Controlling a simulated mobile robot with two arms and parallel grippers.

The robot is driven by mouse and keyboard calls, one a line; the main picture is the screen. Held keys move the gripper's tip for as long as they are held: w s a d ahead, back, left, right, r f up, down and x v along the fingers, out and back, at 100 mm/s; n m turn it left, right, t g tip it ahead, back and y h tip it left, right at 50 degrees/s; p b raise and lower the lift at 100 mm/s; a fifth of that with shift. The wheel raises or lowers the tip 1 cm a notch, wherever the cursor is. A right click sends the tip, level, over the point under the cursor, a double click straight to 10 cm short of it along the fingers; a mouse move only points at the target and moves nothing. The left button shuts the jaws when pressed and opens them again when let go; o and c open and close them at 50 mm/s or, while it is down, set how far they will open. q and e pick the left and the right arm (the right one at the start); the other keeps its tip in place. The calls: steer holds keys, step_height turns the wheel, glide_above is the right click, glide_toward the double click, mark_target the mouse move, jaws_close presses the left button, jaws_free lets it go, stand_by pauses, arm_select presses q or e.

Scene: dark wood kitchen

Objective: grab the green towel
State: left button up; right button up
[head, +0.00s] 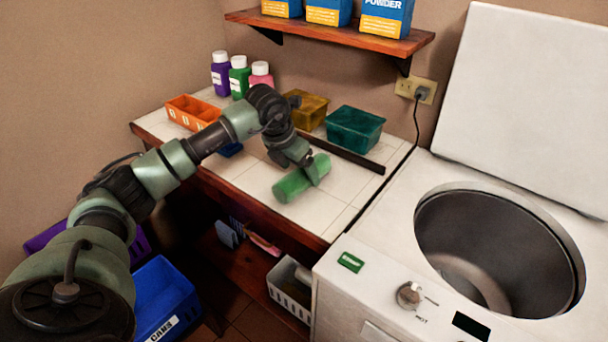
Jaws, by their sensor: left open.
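A rolled green towel (294,184) lies on the white tiled counter (256,212), near its front edge. My left arm comes in from the left and reaches over the counter. My left gripper (309,172) is open and points down at the right part of the towel. Its fingers are partly hidden, and I cannot tell whether they touch the towel. My right gripper is not in view.
An open washer (375,262) with a round drum stands at the right. An orange tray (190,112), several bottles, a yellow bin (307,108) and a teal bin (355,128) stand at the counter's back. A dark bar (350,157) lies behind the towel. A shelf (330,38) hangs above.

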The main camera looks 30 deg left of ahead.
mark_target(301, 170)
arm_select(q)
steer(key=x, duration=0.3)
steer(key=shift+w+d+r, duration=0.1)
steer(key=shift+r, duration=0.05)
steer(key=shift+w+f, duration=0.15)
steer(key=shift+f, duration=0.3)
steer(key=shift+c, duration=0.3)
steer(key=c, duration=1.5)
steer(key=shift+c, duration=0.2)
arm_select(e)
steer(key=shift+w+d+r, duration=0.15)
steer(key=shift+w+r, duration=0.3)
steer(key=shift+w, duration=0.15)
